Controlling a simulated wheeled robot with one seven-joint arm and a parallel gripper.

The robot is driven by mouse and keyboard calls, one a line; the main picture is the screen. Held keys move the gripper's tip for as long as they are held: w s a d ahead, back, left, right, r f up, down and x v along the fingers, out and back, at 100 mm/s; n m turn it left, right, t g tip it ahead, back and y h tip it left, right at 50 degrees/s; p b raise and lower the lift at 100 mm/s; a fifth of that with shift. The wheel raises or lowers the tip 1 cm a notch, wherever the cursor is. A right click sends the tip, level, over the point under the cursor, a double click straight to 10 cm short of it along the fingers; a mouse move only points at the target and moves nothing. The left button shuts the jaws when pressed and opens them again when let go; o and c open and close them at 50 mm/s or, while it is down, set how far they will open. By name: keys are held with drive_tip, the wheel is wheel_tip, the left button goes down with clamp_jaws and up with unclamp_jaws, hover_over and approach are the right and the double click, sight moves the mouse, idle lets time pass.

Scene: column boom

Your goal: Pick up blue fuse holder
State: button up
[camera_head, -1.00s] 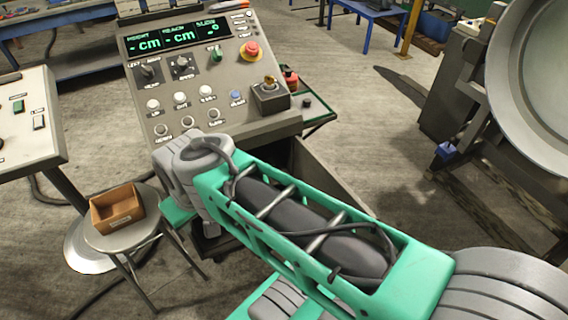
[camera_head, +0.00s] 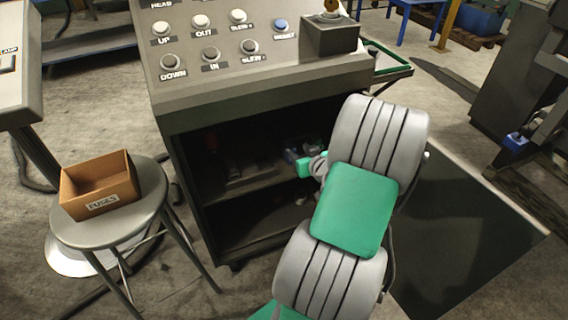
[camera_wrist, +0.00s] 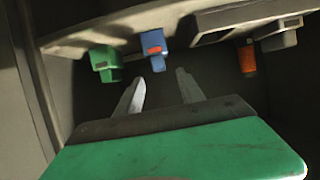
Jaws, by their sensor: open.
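My gripper (camera_wrist: 160,77) is open and empty. Its two pale fingers point toward the blue holder, which is just beyond the tips and roughly in line with the gap. I see no contact. A green holder (camera_wrist: 105,60) is to its left; an orange one (camera_wrist: 247,58) and a grey one (camera_wrist: 278,36) are to its right.
The console cabinet (camera_head: 183,138) is open-fronted, with side walls and an inner shelf (camera_head: 235,185) close around my arm. A brown box labelled FUSES (camera_head: 100,187) stands on a round stool (camera_head: 150,195) at left.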

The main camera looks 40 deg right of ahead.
sight(292, 147)
drive_tip(key=b+x, duration=0.1)
drive_tip(key=x, duration=0.5)
drive_tip(key=shift+w+f+b, duration=0.15)
drive_tip(key=shift+w+b, duration=0.1)
drive_tip(key=shift+b, duration=0.15)
drive_tip(key=shift+w+d, duration=0.2)
drive_tip(key=shift+w, duration=0.1)
drive_tip(key=shift+c, duration=0.5)
clamp_jaws()
